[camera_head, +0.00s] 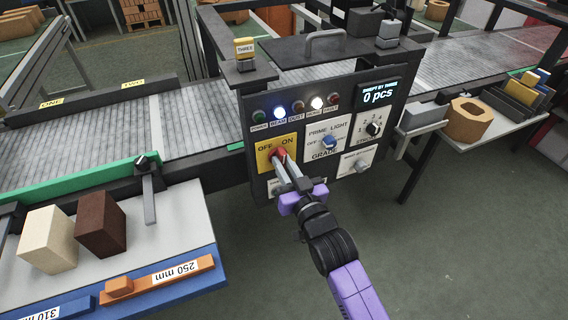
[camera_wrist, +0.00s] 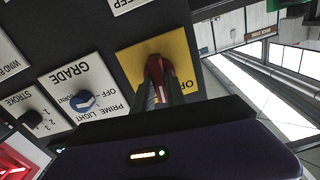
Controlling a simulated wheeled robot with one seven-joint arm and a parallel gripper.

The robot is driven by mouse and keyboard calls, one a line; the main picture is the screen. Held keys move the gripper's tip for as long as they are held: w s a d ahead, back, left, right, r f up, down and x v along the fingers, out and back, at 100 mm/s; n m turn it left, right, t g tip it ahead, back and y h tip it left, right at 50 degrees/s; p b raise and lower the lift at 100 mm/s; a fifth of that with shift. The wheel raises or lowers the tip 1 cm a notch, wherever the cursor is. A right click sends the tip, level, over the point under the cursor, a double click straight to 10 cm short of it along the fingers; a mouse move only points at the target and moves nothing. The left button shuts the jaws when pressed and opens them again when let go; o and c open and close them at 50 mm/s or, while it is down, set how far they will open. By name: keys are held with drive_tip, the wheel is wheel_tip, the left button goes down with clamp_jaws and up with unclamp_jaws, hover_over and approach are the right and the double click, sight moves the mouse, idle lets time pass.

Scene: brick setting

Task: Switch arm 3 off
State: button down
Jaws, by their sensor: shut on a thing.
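In the wrist view the red knob (camera_wrist: 157,68) shows between the fingers, on the yellow plate (camera_wrist: 128,62). The fingers hide part of the plate, and I cannot tell exactly which way the knob points. The display (camera_head: 378,93) reads "SWEPT BY THREE 0 pcs".
A blue GRADE knob (camera_head: 328,142) and a black STROKE knob (camera_head: 374,128) sit right of the red knob. Two bricks (camera_head: 101,224) lie on a table at left. The floor (camera_head: 450,235) at right is clear.

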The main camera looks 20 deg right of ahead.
drive_tip(key=shift+a+n+p, duration=0.15)
drive_tip(key=shift+n+p, duration=1.55)
drive_tip(key=shift+n, duration=3.3)
drive_tip(key=shift+f, duration=0.1)
drive_tip(key=c, duration=1.4)
unclamp_jaws()
drive_tip(key=shift+o, duration=0.2)
drive_tip(key=s+b, duration=0.1)
drive_tip(key=s, duration=0.6)
drive_tip(key=shift+s+b, duration=0.3)
drive_tip(key=shift+s, duration=0.1)
